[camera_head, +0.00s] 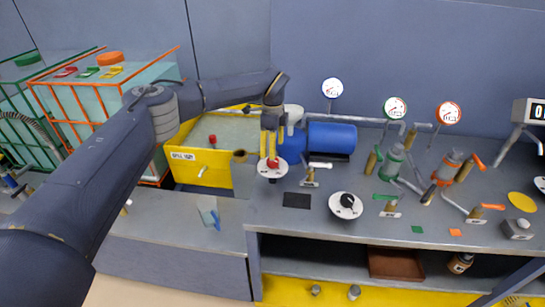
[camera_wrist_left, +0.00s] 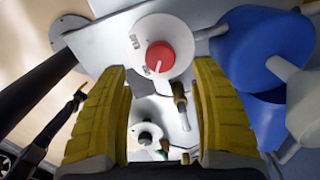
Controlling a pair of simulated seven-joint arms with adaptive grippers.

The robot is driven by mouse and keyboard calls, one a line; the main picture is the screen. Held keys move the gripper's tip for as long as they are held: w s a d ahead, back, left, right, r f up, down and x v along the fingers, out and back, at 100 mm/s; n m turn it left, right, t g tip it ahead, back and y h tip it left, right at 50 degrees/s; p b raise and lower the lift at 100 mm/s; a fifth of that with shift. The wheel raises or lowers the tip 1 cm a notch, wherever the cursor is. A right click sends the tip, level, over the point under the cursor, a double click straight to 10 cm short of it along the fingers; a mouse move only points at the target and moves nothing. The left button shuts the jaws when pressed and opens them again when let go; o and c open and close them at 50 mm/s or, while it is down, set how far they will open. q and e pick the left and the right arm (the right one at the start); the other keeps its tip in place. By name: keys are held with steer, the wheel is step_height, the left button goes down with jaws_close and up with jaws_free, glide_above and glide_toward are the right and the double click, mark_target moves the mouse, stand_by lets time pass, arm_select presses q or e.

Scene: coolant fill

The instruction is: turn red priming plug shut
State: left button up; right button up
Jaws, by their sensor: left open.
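The red priming plug (camera_head: 272,163) sits at the middle of a round white dial plate (camera_head: 264,173) near the back of the bench, left of the blue cylinder. In the left wrist view the red plug (camera_wrist_left: 160,57) shows between the fingertips, with a pale mark near its lower edge. Small lettering on the white plate (camera_wrist_left: 146,31) is too small to read surely. My left gripper (camera_head: 271,151) points down over the plug with its yellow fingers open, one on each side. In the wrist view its fingers (camera_wrist_left: 162,72) appear apart from the plug. My right gripper is out of view.
A blue cylinder (camera_head: 331,138) lies close right of the plug. A yellow tank (camera_head: 186,172) stands to its left. A second white dial with a black knob (camera_head: 346,203) is at front right. Green (camera_head: 393,160) and orange (camera_head: 449,166) valve fittings stand farther right. A dark patch (camera_head: 296,200) lies on the bench.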

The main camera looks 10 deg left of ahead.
arm_select(q)
steer(key=shift+r, duration=2.85)
steer(key=shift+f, duration=0.1)
